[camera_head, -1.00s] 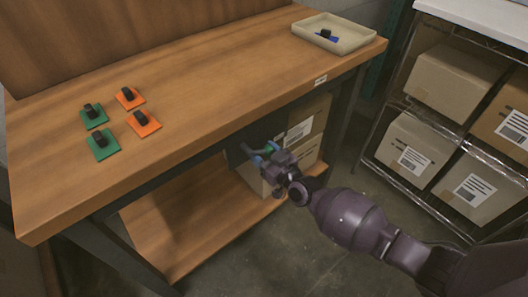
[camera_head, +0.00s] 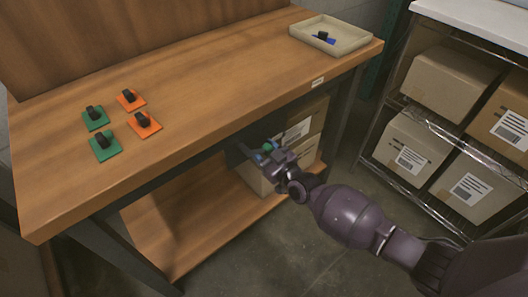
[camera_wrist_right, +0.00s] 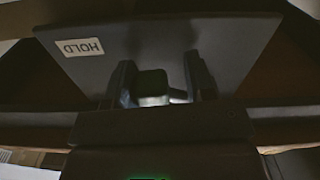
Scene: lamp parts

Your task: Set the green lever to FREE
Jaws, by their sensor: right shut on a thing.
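I see no FREE label. My left gripper is not in view.
The wooden workbench (camera_head: 215,90) holds green and orange squares with black knobs (camera_head: 103,147) at left. A beige tray (camera_head: 350,38) with small parts stands at the back right. Boxes (camera_head: 305,118) sit on the lower shelf. A wire rack (camera_head: 430,120) of cartons stands right.

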